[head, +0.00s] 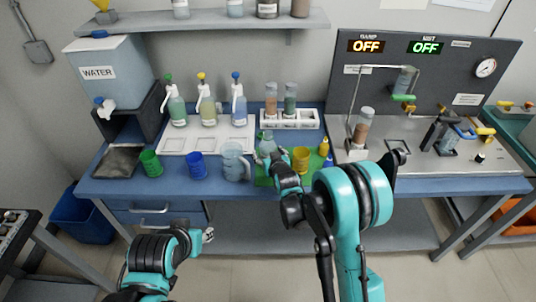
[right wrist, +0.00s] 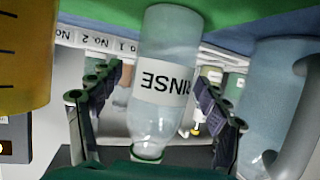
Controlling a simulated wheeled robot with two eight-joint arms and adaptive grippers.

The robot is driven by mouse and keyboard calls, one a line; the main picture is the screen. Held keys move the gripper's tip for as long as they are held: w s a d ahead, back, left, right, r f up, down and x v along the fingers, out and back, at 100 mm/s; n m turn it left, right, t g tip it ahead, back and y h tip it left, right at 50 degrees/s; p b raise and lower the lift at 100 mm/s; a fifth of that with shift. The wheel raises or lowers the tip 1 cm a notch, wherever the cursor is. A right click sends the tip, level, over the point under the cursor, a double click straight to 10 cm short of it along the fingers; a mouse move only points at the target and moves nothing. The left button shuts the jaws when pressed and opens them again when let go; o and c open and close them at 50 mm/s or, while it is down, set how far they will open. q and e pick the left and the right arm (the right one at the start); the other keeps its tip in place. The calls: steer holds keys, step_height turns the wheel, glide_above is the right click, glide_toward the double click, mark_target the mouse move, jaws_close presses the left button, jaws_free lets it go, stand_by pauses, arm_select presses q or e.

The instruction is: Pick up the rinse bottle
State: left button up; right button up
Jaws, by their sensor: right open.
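In the right wrist view the bottle (right wrist: 165,80) appears upside down, with a white RINSE label. My right gripper (right wrist: 162,85) is open, with one finger on each side of the bottle. A gap shows beside the bottle on both sides, so neither finger clearly touches it. My left gripper (head: 207,235) is low in front of the bench, away from the bottle; its fingers are too unclear to read.
A clear jug (head: 235,163) stands close left of the bottle, and a yellow cup (head: 301,160) close right. A green mat (head: 263,181) lies under this area. Blue and green cups stand farther left.

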steer(key=x, duration=0.2)
steer(key=b+x, duration=0.1)
steer(key=x, duration=0.1)
steer(key=shift+s+f, duration=0.15)
steer(key=shift+f, duration=0.15)
steer(key=shift+s+r, duration=0.1)
steer(key=shift+r, duration=0.05)
steer(key=c, duration=1.7)
